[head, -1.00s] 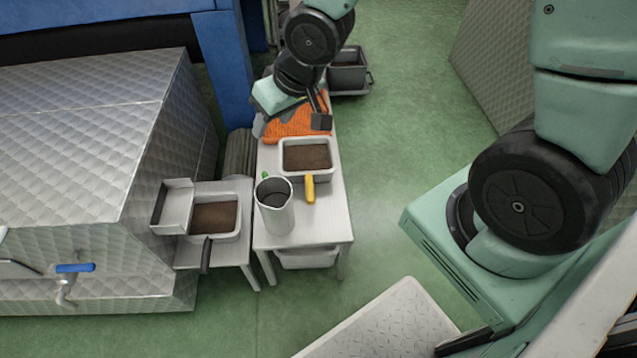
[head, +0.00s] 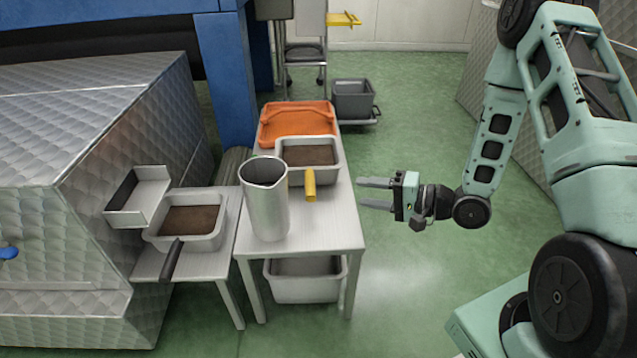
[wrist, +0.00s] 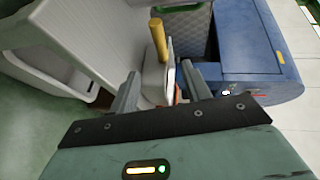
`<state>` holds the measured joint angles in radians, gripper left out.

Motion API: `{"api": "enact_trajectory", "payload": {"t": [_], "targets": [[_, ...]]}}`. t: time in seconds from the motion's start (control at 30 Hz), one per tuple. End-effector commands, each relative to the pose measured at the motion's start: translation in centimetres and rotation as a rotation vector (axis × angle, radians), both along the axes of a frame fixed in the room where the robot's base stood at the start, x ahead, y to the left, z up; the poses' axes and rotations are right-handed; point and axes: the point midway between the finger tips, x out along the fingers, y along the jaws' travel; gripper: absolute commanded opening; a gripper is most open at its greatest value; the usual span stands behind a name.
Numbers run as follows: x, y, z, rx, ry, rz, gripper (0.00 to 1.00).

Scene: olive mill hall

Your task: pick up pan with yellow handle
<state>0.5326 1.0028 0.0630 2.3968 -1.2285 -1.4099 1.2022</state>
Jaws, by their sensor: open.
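The pan with the yellow handle (head: 333,163) is a pale rectangular pan with brown contents on the white table. Its yellow handle (head: 310,186) points toward the table's front. In the wrist view the yellow handle (wrist: 158,38) stands up beyond my fingers, with part of the pan's pale wall below it. My gripper (head: 360,195) is open and empty, to the right of the handle and apart from it, fingers pointing left. In the wrist view my two fingers (wrist: 158,88) are spread.
A tall metal jug (head: 265,205) stands left of the handle. An orange tray (head: 297,122) is behind the pan. A similar pan with a dark handle (head: 187,243) sits on a lower table at left. A grey bin (head: 306,283) is under the table. Floor at right is free.

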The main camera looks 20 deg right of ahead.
Motion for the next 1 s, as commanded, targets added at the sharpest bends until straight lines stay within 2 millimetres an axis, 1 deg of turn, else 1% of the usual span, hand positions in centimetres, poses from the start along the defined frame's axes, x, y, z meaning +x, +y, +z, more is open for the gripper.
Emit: {"api": "enact_trajectory", "payload": {"t": [0.03, 0.07, 0.17, 0.5, 0.63, 0.73, 0.87, 1.0], "targets": [[0.0, -0.1, -0.4, 0.016, -0.001, -0.004, 0.48], [0.1, 0.0, -0.5, 0.021, -0.002, -0.004, 0.48], [0.9, 0.9, -0.7, 0.025, -0.003, -0.001, 0.48], [5.8, 5.8, -2.1, 0.021, -0.006, 0.001, 0.48], [7.3, 7.4, -2.4, 0.021, -0.004, -0.001, 0.48], [8.0, 8.0, -2.4, 0.02, -0.004, -0.003, 0.48], [8.5, 8.4, -2.4, 0.021, -0.002, -0.004, 0.48], [9.2, 9.5, -3.0, 0.02, -0.005, -0.001, 0.48]]}}
